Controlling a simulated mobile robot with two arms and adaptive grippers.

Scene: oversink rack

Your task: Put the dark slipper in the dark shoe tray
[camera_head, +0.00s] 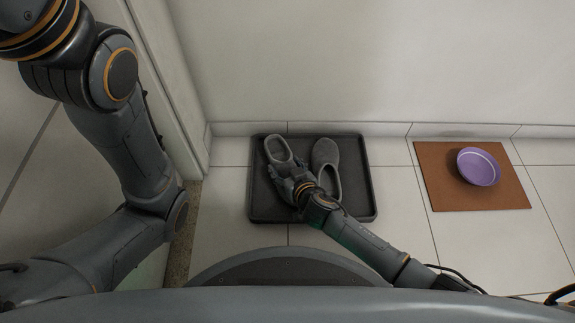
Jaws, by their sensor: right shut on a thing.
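The dark shoe tray (356,209) lies on the tiled floor near the wall. Two grey slippers are inside its rim. One slipper (279,150) is on the left side of the tray, and my right gripper (287,180) is shut on its near end. I cannot tell whether this slipper touches the tray floor. The other slipper (326,157) lies to the right, partly hidden by my right gripper and wrist. My left arm comes in from the left, but its gripper is out of the picture.
A brown mat (437,180) with a purple bowl (478,167) on it lies on the floor to the right. The wall runs behind the tray, and a white door frame (165,75) stands to the left. Bare tiles separate tray and mat.

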